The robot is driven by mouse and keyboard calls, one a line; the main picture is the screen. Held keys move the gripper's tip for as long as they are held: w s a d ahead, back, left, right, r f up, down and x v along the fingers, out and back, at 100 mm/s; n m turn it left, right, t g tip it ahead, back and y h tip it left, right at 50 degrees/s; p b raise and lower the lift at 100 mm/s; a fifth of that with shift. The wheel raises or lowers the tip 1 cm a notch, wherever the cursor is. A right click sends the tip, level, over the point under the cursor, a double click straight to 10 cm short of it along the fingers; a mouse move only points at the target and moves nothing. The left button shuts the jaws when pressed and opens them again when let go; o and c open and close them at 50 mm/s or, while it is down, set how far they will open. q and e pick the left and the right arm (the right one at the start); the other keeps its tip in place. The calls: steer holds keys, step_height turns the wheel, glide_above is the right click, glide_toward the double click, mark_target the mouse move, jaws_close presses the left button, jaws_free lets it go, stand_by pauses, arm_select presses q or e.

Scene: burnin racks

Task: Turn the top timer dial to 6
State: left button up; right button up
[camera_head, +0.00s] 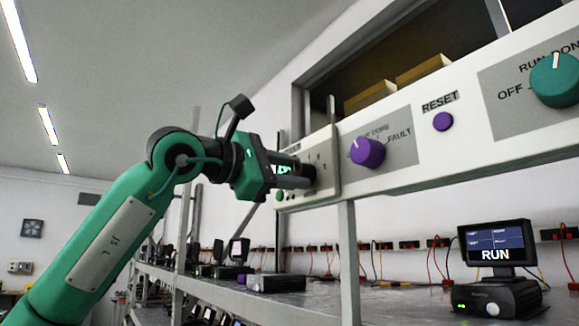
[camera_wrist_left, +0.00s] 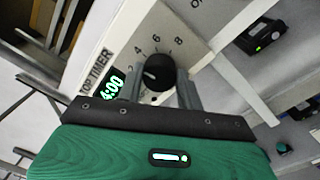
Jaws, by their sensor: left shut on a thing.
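The top timer dial (camera_wrist_left: 158,70) is a black round knob on a pale panel with printed numbers around it, among them 4, 6 and 8. A white mark on the knob faces the left side of the picture; its exact number is hard to read. The green display (camera_wrist_left: 112,84) beside the TOP TIMER label reads 4:00. My left gripper (camera_wrist_left: 161,88) is shut on the dial, one finger on each side. In the head view my left gripper (camera_head: 308,176) reaches the panel's left end and hides the dial.
The same long panel carries a purple FAULT selector (camera_head: 367,152), a purple RESET button (camera_head: 443,121) and a teal RUN knob (camera_head: 556,82). A rack post (camera_head: 348,255) stands below. A RUN monitor (camera_head: 494,243) sits on the shelf at right.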

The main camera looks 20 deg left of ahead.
arm_select(q)
steer(key=m+p, duration=0.1)
steer(key=m, duration=0.3)
steer(key=shift+m, duration=0.4)
steer(key=m+p, duration=0.1)
steer(key=m, duration=0.2)
steer(key=shift+h+p, duration=0.3)
steer(key=shift+f+m, duration=0.1)
steer(key=shift+m, duration=0.9)
steer(key=shift+p, duration=0.3)
steer(key=o, duration=1)
steer(key=shift+w, duration=0.1)
